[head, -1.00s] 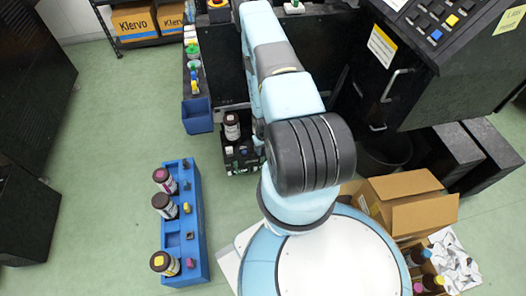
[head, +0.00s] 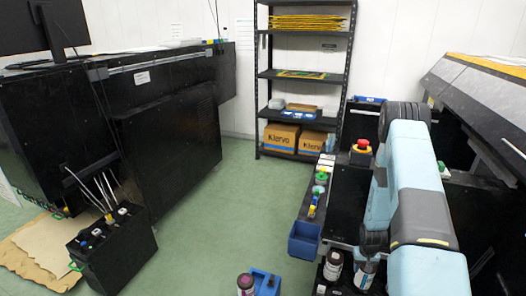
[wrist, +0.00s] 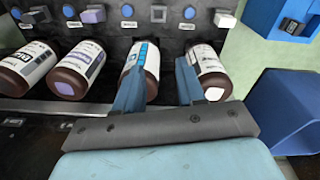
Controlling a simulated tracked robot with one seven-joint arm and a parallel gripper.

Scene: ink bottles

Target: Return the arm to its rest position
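My arm (head: 405,190) shows at the right of the head view, raised beside the black machine; its gripper cannot be made out there. In the wrist view my gripper (wrist: 160,92) has its two blue fingers apart, with no bottle clearly held between them. A brown bottle (wrist: 150,62) with a white label lies partly behind the left finger. Another bottle (wrist: 206,72) is just right of the right finger. Two more brown bottles, one with a white label (wrist: 28,66) and one with a purple mark (wrist: 80,68), lie to the left.
A blue bin (head: 304,240) hangs on the machine's side; it also shows in the wrist view (wrist: 285,110). Bottles (head: 333,265) stand below my arm. A blue rack (head: 265,282) is at the bottom edge. Green floor (head: 240,200) is clear toward the shelf (head: 300,75).

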